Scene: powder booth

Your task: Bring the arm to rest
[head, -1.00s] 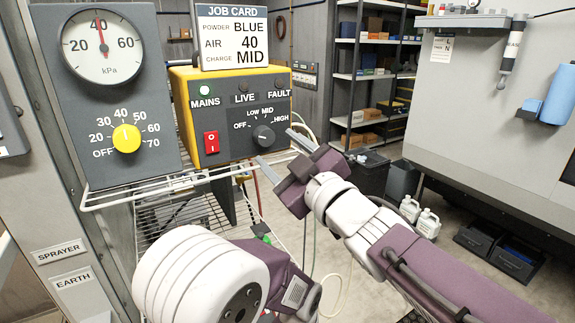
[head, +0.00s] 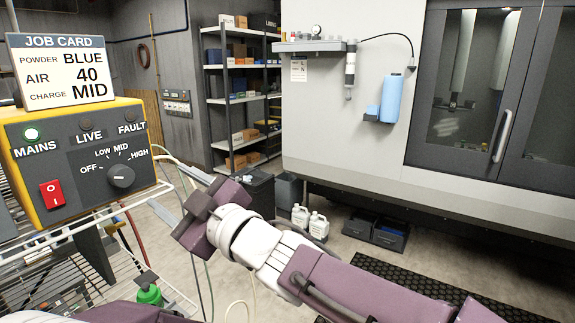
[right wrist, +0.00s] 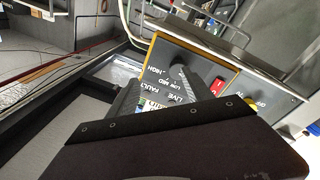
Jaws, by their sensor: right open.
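My right gripper (head: 166,187) is open and empty. It hangs in front of and to the right of the yellow and grey powder control box (head: 138,193), apart from it. In the right wrist view its two fingers (right wrist: 160,95) stand spread, with the box's panel (right wrist: 207,75) beyond them. My right arm reaches in from the lower right of the head view. My left gripper is not in view.
A wire rack (head: 70,290) holds a green-topped bottle (head: 148,292). A booth cabinet (head: 350,130) stands right; white jugs (head: 318,225) stand on the floor. Shelves (head: 235,95) stand behind.

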